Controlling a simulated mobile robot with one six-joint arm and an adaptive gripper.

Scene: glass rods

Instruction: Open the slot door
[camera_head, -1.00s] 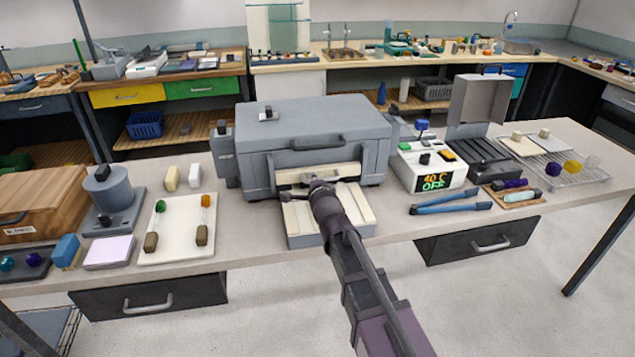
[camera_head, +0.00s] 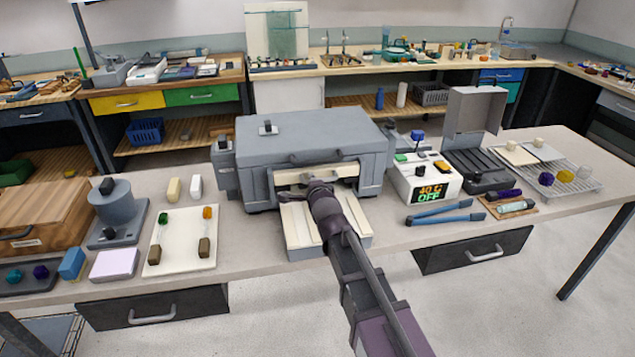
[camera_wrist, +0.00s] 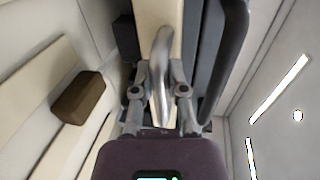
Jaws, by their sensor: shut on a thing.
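The slot door (camera_head: 345,171) is a cream panel at the front of the grey box-shaped furnace (camera_head: 261,165), below the furnace's dark handle (camera_head: 325,156). My gripper (camera_head: 318,184) is in front of the door and partly hides it. In the wrist view, my gripper (camera_wrist: 160,95) has its two fingers closed around a shiny metal handle (camera_wrist: 162,55) on the cream door panel (camera_wrist: 158,14). How far the opening behind the door is uncovered is hidden.
A cream-and-grey tray (camera_head: 297,228) lies in front of the furnace, under my gripper. A controller reading OFF (camera_head: 425,180) and blue tongs (camera_head: 440,212) are at right. A brown block (camera_wrist: 80,95) shows in the wrist view.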

